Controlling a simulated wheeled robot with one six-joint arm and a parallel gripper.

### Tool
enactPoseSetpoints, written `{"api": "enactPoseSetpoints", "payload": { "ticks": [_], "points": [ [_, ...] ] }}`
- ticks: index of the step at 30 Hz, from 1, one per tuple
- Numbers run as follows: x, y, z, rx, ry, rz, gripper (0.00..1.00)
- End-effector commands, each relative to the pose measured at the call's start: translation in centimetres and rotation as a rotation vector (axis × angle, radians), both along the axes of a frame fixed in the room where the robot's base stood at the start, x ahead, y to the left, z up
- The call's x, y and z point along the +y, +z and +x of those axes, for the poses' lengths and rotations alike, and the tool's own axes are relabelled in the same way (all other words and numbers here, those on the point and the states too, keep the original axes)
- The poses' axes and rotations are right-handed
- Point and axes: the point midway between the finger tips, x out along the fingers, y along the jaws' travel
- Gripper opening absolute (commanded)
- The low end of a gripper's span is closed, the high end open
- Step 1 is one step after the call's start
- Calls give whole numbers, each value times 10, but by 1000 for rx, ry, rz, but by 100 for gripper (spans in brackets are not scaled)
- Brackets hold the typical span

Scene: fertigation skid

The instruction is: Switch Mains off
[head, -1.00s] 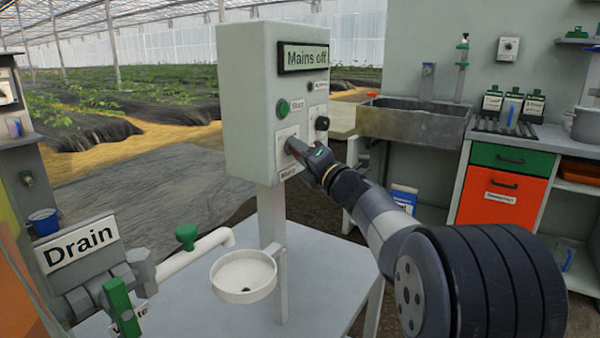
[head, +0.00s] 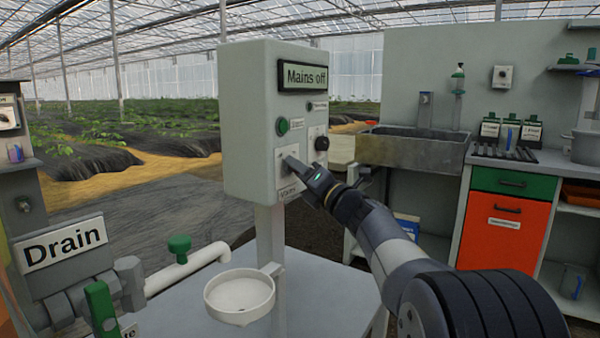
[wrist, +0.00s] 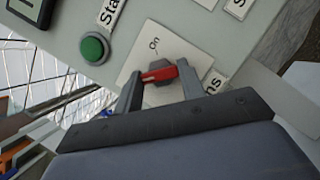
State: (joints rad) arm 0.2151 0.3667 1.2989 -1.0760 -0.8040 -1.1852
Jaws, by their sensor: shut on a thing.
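A grey control box (head: 245,130) stands on a post, with a sign reading "Mains off" (head: 303,76) at the top of its front. The Mains switch shows in the wrist view as a red handle (wrist: 160,74) on a pale plate (wrist: 152,45) marked "On". The handle points across the picture, not at the "On" mark. My gripper (head: 291,162) is at the lower left of the box front and hides the switch in the head view. In the wrist view its two fingers stand on either side of the handle, shut on it.
A green start button (head: 283,126) sits above the switch plate, with a black knob (head: 321,143) to its right. A white round basin (head: 240,292) is below the box. Drain pipework with a green valve handle (head: 180,246) is at lower left. A sink (head: 412,148) stands behind.

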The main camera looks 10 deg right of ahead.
Motion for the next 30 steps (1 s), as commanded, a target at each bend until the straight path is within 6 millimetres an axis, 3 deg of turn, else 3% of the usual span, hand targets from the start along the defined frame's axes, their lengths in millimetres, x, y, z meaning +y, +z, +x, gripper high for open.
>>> {"api": "enactPoseSetpoints", "payload": {
  "ticks": [9, 19, 30],
  "points": [
    [0, -1, 0, 1, 0, -2, 60],
    [-3, -1, -5, 0, -1, -1, 60],
    [-32, -17, -56, 1, -4, -1, 60]
  ]
}}
